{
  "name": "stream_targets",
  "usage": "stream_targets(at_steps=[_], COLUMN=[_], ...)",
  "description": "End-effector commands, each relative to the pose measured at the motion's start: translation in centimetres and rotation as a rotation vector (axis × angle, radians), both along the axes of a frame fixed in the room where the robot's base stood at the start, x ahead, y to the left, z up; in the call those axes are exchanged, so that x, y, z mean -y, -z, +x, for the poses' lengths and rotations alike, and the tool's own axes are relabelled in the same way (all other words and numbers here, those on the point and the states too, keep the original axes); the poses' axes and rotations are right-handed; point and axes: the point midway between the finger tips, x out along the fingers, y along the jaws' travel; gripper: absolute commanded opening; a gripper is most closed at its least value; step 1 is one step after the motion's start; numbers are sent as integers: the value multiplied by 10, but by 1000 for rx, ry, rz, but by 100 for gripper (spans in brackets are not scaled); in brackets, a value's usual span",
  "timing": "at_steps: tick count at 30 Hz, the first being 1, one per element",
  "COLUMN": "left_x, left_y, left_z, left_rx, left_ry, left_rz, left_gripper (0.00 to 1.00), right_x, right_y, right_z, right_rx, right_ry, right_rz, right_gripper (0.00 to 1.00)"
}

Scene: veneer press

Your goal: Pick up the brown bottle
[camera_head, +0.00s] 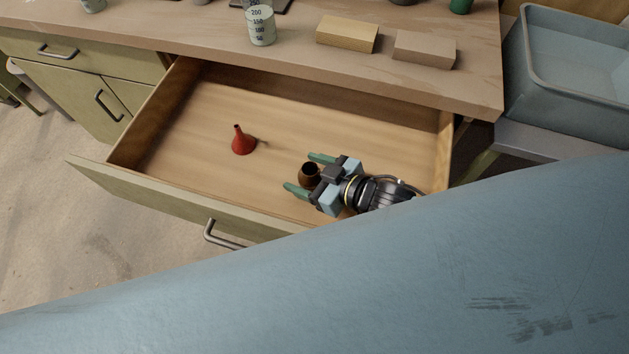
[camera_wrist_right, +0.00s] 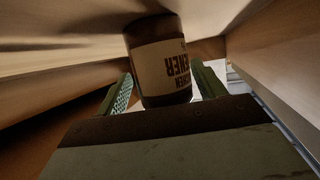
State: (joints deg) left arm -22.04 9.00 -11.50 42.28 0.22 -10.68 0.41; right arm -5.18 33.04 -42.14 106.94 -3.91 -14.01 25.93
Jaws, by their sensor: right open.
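The brown bottle (camera_head: 309,174) stands in the open drawer (camera_head: 205,108), right of the red funnel. Its dark round opening faces up in the head view. My right gripper (camera_head: 308,172) is open inside the drawer, with its green fingers on either side of the bottle. In the right wrist view the bottle (camera_wrist_right: 160,62) shows a pale label with dark lettering, and it sits between the two fingers (camera_wrist_right: 160,90). A small gap shows on the right side; contact on the left cannot be told. My left gripper is not in view.
A red funnel (camera_head: 242,142) stands in the drawer. The drawer walls surround the right gripper. On the worktop (camera_head: 300,57) are a beaker (camera_head: 261,28) and two blocks (camera_head: 347,34). A grey-blue bin (camera_head: 529,90) stands at the right. A large blue surface fills the foreground.

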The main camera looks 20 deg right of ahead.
Motion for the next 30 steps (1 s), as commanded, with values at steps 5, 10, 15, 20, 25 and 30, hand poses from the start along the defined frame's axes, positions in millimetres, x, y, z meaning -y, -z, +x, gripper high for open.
stream_targets(at_steps=[5,10,15,20,25,30], left_x=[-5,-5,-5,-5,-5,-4], left_y=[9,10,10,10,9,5], left_z=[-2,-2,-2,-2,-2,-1], left_rx=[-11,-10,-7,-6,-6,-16], left_ry=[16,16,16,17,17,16], left_rz=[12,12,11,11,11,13], left_gripper=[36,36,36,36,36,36], right_x=[0,0,0,0,0,0], right_y=[9,10,11,11,10,4], right_z=[0,0,0,0,0,0], right_rx=[-1,-1,-1,-1,-2,-2], right_ry=[0,0,0,0,0,0], right_rz=[0,-1,-1,-1,-1,-1], right_gripper=[69,51,28,20,20,20])
